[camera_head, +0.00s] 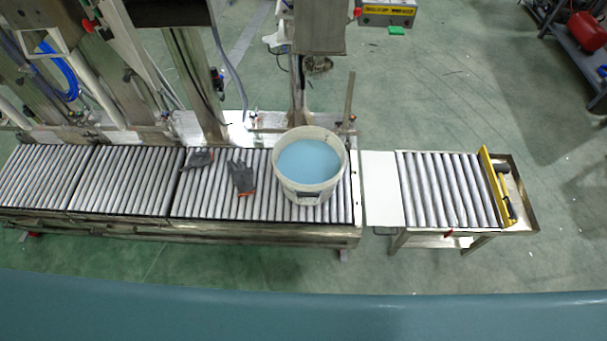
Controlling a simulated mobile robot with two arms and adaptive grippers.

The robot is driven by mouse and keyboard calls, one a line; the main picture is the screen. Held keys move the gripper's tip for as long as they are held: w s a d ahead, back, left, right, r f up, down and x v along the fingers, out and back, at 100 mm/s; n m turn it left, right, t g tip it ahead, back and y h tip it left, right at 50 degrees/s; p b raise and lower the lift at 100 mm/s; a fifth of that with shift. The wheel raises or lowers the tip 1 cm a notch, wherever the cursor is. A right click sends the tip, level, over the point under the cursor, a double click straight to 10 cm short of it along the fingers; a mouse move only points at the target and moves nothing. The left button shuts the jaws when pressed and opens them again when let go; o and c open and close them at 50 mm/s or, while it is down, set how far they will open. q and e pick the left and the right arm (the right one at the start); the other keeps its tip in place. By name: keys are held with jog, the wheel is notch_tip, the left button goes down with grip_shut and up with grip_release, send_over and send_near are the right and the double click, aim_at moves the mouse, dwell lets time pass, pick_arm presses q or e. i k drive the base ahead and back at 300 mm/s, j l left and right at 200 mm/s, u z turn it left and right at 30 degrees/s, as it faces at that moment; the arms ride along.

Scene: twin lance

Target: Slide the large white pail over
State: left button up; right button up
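The large white pail (308,191) stands upright near the right end of the long roller conveyor (100,180). Light blue contents (308,162) show inside its open top. A handle grip hangs on its near side. Neither of my grippers is in view, and nothing of mine is seen touching the pail.
Dark gloves (241,177) lie on the rollers left of the pail. A white plate (381,188) lies between the conveyor and a shorter roller table (445,190) with a yellow end stop (492,187). Posts and machinery stand behind the conveyor. A blue-green surface (300,316) crosses the bottom.

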aim_at(305, 158)
jog(key=i+j+z, duration=0.15)
jog(key=j+z, duration=0.25)
jog(key=j, duration=0.25)
jog(key=j+z, duration=0.35)
jog(key=j, duration=0.25)
jog(key=j+z, duration=0.4)
jog(key=j, duration=0.3)
